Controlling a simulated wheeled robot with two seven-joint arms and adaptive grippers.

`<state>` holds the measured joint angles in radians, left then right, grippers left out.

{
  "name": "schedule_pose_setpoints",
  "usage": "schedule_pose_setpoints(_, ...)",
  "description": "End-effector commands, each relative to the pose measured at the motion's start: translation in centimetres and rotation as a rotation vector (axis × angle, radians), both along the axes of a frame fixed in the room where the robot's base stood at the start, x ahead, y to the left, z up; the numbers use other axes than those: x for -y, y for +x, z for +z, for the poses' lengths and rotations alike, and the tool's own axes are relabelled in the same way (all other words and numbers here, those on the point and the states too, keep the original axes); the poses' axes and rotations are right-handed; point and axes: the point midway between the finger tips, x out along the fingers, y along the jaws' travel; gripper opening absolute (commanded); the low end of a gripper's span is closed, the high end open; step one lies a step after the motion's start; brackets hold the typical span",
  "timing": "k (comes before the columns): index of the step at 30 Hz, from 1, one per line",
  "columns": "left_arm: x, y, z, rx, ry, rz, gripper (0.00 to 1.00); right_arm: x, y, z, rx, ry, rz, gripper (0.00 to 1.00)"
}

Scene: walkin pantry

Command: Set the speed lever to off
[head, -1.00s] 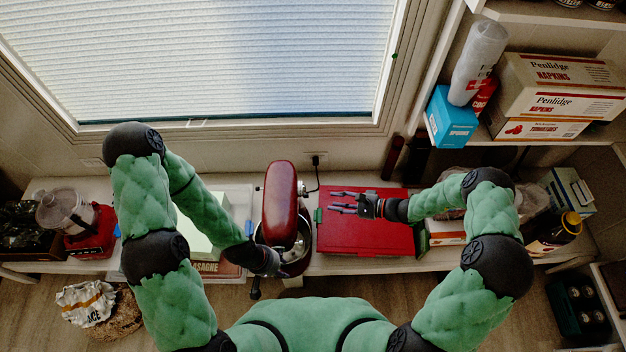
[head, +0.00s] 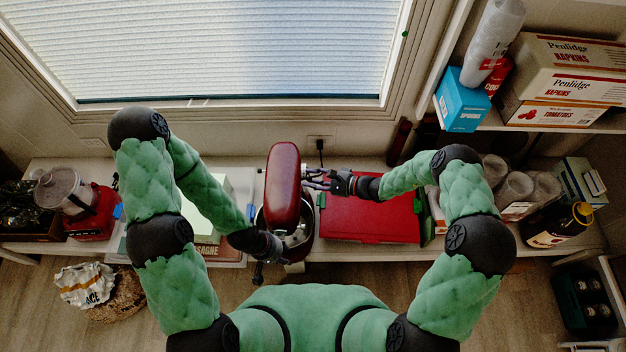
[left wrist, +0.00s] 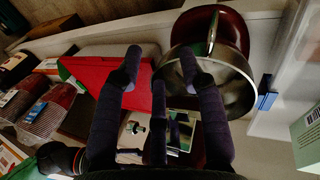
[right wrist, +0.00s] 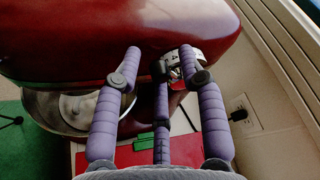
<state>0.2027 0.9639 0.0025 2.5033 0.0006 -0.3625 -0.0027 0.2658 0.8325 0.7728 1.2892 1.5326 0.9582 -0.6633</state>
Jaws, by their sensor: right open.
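The red stand mixer (head: 283,185) stands on the counter below the window, with its metal bowl (head: 301,237) under the head. My right gripper (head: 312,180) is open beside the right side of the mixer head. In the right wrist view its spread fingers (right wrist: 160,62) reach toward the red housing (right wrist: 110,30). A small silver fitting (right wrist: 184,62) shows behind the right fingertip; I cannot tell whether it is the speed lever or whether I touch it. My left gripper (head: 274,248) is open by the bowl's front left; its fingers (left wrist: 160,62) overlap the bowl (left wrist: 232,88) in the left wrist view.
A red flat case (head: 370,222) lies on the counter right of the mixer. A wall outlet (right wrist: 243,112) with a plug is behind. A red appliance (head: 92,218) stands far left. Shelves with boxes (head: 570,88) are at the right.

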Motion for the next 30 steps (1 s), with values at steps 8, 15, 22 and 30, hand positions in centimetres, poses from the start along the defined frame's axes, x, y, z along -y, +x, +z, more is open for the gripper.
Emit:
schedule_pose_setpoints(8,0.0,0.0,0.0,0.0,0.0,0.0,0.4,0.0,0.0,0.0,0.0,0.0,0.0,0.24)
schedule_pose_setpoints(15,0.0,0.0,0.0,0.0,0.0,0.0,0.4,0.0,0.0,0.0,0.0,0.0,0.0,0.0)
schedule_pose_setpoints(22,0.0,0.0,0.2,0.0,0.0,0.0,0.4,0.0,0.2,0.3,-0.028,-0.001,0.0,0.0)
schedule_pose_setpoints(30,0.0,0.0,1.1,0.0,0.0,0.0,0.4,0.0,0.9,1.0,-0.173,-0.002,0.0,0.0)
